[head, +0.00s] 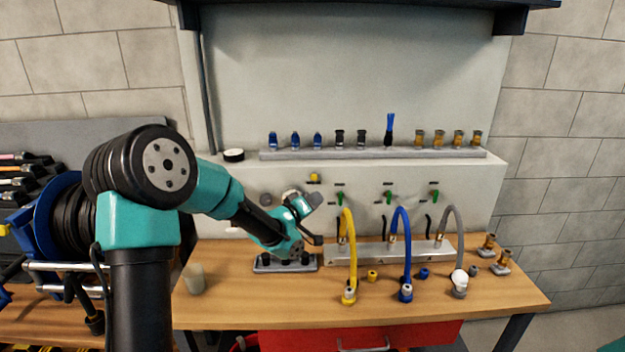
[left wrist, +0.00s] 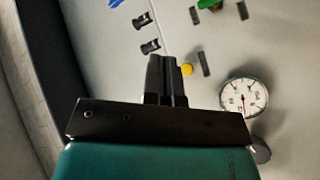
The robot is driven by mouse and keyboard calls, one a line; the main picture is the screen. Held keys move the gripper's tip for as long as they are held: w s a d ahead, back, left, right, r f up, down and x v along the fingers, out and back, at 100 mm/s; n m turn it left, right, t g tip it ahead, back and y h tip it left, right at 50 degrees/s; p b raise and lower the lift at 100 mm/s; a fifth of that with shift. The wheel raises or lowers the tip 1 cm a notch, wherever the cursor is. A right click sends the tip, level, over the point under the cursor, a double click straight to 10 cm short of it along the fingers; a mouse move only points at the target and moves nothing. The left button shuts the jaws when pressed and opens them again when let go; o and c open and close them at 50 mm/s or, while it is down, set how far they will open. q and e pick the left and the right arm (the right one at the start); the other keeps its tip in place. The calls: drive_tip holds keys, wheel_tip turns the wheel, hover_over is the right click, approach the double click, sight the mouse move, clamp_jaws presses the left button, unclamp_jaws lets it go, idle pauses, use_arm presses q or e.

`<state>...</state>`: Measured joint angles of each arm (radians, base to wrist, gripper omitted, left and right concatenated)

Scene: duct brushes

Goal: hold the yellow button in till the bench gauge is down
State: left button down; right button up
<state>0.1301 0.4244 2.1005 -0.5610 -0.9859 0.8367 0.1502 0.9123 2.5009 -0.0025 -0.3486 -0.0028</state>
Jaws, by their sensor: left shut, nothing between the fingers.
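The yellow button (head: 314,177) is on the back panel of the bench, below the ledge. It also shows in the left wrist view (left wrist: 187,70), just right of my fingertips. My left gripper (left wrist: 167,66) is shut and empty, pointing at the panel. In the head view the gripper (head: 312,200) is just below the button; I cannot tell whether it touches it. The round white gauge (left wrist: 243,98) has a red needle and is right of the fingers in the wrist view; its reading is too small to tell. In the head view my gripper mostly hides the gauge.
Yellow (head: 351,255), blue (head: 405,250) and grey (head: 459,240) hoses arch from a metal manifold right of my gripper. A ledge (head: 375,155) above carries several small fittings and a blue brush. A pale cup (head: 194,279) stands at the bench's left.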

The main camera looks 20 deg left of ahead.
use_arm(q)
drive_tip(key=w+a, duration=0.4)
drive_tip(key=w, duration=0.3)
drive_tip(key=shift+w, duration=0.4)
drive_tip(key=shift+w, duration=0.15)
idle(2.0)
drive_tip(key=shift+w+a, duration=0.2)
drive_tip(key=shift+w, duration=0.05)
drive_tip(key=shift+w+a, duration=0.25)
drive_tip(key=shift+w, duration=0.2)
idle(1.0)
drive_tip(key=shift+s+d, duration=0.1)
idle(1.5)
drive_tip(key=shift+s+d, duration=0.35)
drive_tip(key=shift+s, duration=0.4)
drive_tip(key=shift+s+d, duration=0.1)
drive_tip(key=shift+s+d, duration=0.35)
drive_tip(key=shift+s, duration=0.35)
drive_tip(key=shift+s+d, duration=0.35)
drive_tip(key=shift+s, duration=0.4)
drive_tip(key=shift+s+d, duration=0.35)
drive_tip(key=shift+s, duration=0.35)
